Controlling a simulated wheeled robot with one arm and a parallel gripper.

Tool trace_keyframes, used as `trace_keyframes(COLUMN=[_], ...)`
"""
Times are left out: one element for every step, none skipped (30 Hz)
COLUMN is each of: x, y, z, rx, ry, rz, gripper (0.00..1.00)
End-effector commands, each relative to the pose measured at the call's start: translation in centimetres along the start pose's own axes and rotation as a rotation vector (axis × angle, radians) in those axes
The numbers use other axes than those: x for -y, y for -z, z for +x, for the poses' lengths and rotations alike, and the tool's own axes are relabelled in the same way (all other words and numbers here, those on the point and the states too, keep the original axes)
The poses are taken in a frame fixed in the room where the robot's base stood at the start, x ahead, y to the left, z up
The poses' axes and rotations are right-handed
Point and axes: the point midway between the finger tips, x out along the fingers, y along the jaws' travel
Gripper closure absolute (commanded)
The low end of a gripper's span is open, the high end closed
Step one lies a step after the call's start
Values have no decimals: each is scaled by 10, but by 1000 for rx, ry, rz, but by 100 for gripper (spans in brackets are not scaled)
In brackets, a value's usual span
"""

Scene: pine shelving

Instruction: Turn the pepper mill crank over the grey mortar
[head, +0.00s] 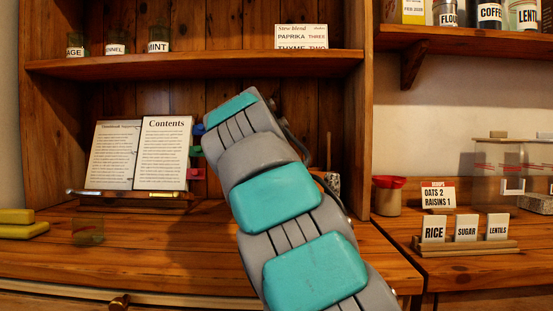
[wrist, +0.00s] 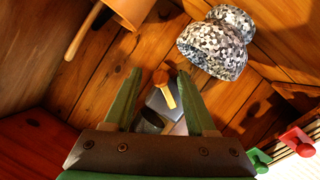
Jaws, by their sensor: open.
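My gripper (wrist: 159,76) is open in the wrist view, its two green fingers spread apart. Between and beyond the fingers is what looks like the pepper mill (wrist: 160,104), grey with a dark part. A small wooden knob or handle (wrist: 164,88) shows at its top, and neither finger visibly touches it. The grey speckled mortar (wrist: 213,55) stands on the wood just beyond the right finger. In the head view my arm hides the gripper and the mill. A speckled patch (head: 333,182) shows at the arm's right edge, probably the mortar.
A tan container (wrist: 128,8) and a wooden stick (wrist: 82,32) are at the upper left of the wrist view. Red (wrist: 297,141) and green (wrist: 259,160) pegs are lower right. An open book (head: 163,152) stands left of my arm. A shelf (head: 190,62) runs above.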

Motion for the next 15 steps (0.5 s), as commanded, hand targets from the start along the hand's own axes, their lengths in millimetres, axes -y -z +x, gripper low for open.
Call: trace_keyframes(x=[0,-1,-1,-1,-1,0,0,0,0,0,0,-1,-1,-1,-1], y=[1,1,1,1,1,1,0,0,0,0,0,0,0,0,0], z=[-8,-12,-19,-24,-28,-34,-38,-42,-49,-53,-56,-60,-62,-63,-64], rx=[-3,-4,-5,-5,-5,-3,-2,-2,-1,-1,-2,-2,-2,-1,-1], ry=[-1,-2,-2,-2,-1,-1,0,0,0,-1,-1,-1,-1,-1,-1], rz=[0,0,1,1,0,0,0,0,0,0,0,1,1,1,1], gripper=[44,44,44,44,44,44,44,44,44,44,44,44,44,44,44])
